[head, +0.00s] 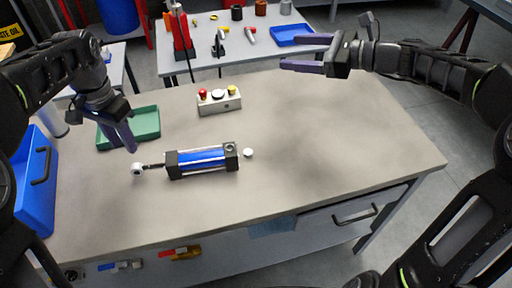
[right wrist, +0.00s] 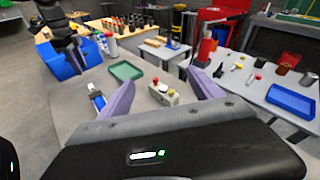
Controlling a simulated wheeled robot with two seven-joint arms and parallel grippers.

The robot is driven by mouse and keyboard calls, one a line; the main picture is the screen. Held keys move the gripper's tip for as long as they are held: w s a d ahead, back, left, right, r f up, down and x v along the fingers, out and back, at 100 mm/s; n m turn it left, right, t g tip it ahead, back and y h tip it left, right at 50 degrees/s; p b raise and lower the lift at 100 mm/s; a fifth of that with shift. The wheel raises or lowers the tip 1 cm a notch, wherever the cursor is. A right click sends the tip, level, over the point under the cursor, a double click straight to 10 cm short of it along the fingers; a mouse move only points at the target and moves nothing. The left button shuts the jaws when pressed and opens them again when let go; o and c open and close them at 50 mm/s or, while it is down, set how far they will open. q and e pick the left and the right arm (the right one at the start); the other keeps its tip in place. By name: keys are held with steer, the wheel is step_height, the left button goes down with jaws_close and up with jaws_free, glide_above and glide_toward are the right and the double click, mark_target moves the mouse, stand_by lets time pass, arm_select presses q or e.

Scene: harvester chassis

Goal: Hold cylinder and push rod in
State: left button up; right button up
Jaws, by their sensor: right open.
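The cylinder (head: 203,160) lies on the workbench, a blue body with black end caps. Its rod (head: 152,166) sticks out to the left and ends in a pale round eye (head: 137,169). The cylinder also shows in the right wrist view (right wrist: 97,100), partly hidden by a finger. My left gripper (head: 131,140) hangs above and left of the rod, apart from it; its fingers overlap in the view, so their opening is unclear. My right gripper (head: 283,53) is open and empty, raised over the far side of the bench, well away from the cylinder.
A control box (head: 219,101) with red and yellow buttons stands behind the cylinder. A green tray (head: 146,124) lies behind the rod. A small white round piece (head: 248,152) sits beside the cylinder's right end. A blue bin (head: 33,190) is at the left. The bench's right side is clear.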

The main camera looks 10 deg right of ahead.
steer(key=s+a+r+n+g+y, duration=0.2)
steer(key=a+n+g+y, duration=0.1)
steer(key=a, duration=0.7)
steer(key=n+g+y, duration=0.2)
steer(key=g+y, duration=0.1)
steer(key=g, duration=0.4)
glide_toward(225, 153)
steer(key=shift+w+a+f, duration=0.2)
steer(key=shift+a+f, duration=0.15)
steer(key=shift+a, duration=0.2)
steer(key=shift+w+a+f, duration=0.2)
steer(key=shift+a+f, duration=0.2)
steer(key=shift+a, duration=0.2)
steer(key=shift+a, duration=3.9)
steer(key=shift+c, duration=0.2)
jaws_close()
